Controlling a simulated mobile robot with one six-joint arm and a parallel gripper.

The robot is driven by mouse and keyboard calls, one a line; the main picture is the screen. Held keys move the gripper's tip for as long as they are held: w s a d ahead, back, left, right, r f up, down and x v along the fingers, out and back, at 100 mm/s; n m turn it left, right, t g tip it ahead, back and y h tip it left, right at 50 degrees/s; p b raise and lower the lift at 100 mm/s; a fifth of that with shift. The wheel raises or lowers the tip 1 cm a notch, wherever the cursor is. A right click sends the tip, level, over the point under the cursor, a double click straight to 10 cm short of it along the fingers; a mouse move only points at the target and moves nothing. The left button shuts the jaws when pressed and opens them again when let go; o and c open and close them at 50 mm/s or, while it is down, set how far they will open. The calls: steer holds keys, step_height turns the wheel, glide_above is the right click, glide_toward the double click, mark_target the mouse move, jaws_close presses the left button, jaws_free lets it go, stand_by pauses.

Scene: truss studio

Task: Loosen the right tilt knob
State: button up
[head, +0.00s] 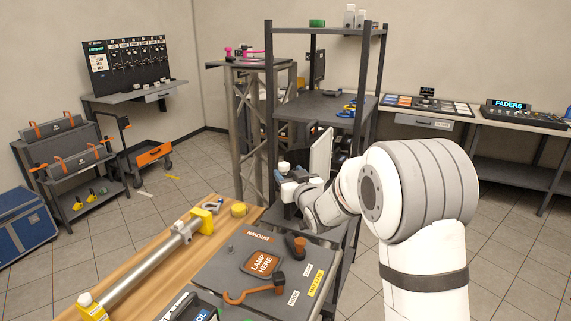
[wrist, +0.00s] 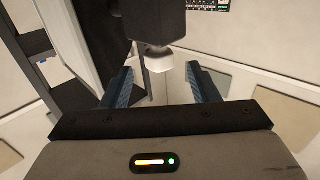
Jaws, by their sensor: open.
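My gripper (wrist: 160,72) is open in the wrist view, with one dark blue finger on each side. A dark block (wrist: 155,22) hangs at the top centre of that view. In the head view my arm reaches to the dark rack, beside an upright white panel (head: 321,155). My fingers are not clear there, and no right tilt knob can be made out.
The dark rack (head: 270,110) and a truss tower (head: 243,135) stand close around my wrist.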

mark_target(289, 168)
steer(key=shift+p+x, duration=0.75)
steer(key=shift+x, duration=1.95)
steer(key=shift+c, duration=0.4)
steer(key=c, duration=0.9)
steer(key=shift+f+n+g+y+b, duration=0.1)
steer(key=shift+n+g+y+b, duration=0.2)
steer(key=shift+y, duration=0.1)
steer(key=shift+d+n+g+y, duration=0.1)
steer(key=shift+n+g+y, duration=0.7)
steer(key=shift+y, duration=0.4)
steer(key=shift+n+g+y+p, duration=0.5)
steer(key=shift+n+g+y, duration=0.5)
steer(key=shift+n+y, duration=0.15)
steer(key=shift+n+g+y+p, duration=0.9)
steer(key=shift+n+g+y, duration=0.5)
steer(key=shift+g, duration=0.5)
